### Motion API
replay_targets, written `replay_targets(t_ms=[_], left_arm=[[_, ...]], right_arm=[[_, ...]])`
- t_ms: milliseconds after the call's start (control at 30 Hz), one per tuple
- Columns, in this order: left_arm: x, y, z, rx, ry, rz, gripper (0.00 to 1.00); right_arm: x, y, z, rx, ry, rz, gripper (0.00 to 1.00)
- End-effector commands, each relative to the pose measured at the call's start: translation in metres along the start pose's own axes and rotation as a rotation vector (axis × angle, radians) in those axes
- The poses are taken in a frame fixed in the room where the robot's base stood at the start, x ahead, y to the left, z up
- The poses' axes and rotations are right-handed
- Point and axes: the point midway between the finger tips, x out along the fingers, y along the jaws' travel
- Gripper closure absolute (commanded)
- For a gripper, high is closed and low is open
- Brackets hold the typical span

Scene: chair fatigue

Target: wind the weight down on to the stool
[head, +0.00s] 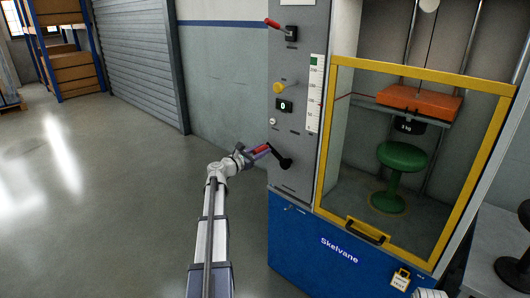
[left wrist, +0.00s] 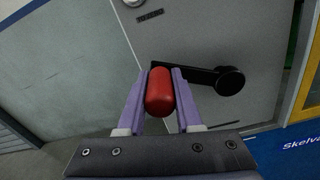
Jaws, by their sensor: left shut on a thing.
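My left gripper (head: 252,154) is shut on the red crank handle (head: 263,149) on the grey control panel. In the left wrist view, the purple fingers (left wrist: 160,98) stand on both sides of the red handle (left wrist: 160,92). The black crank arm (left wrist: 195,75) runs right from it to a round black end (left wrist: 229,80). Inside the yellow-framed cabinet, a dark weight (head: 407,125) hangs under an orange block (head: 420,101). The green stool (head: 401,156) stands upright below it, and a small gap seems to show between weight and seat. My right gripper is not visible.
The yellow-framed door (head: 322,140) appears closed in front of the stool. The panel has a display reading 0 (head: 284,106), a yellow knob (head: 278,87), a red lever (head: 273,23) and a scale (head: 315,94). The floor (head: 130,190) at left is clear.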

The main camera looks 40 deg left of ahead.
Motion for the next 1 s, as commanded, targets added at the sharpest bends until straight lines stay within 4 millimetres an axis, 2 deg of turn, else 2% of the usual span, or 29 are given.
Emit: replay_targets(t_ms=[33, 467, 1000], left_arm=[[-0.001, 0.001, -0.010, -0.042, 0.002, 0.001, 1.00], [-0.001, -0.001, -0.050, -0.451, 0.002, -0.001, 1.00], [-0.001, -0.023, -0.094, -0.964, 0.003, 0.001, 1.00]], right_arm=[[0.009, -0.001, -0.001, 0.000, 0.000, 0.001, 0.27], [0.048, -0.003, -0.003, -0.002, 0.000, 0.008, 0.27], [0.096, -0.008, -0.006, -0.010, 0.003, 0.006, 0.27]])
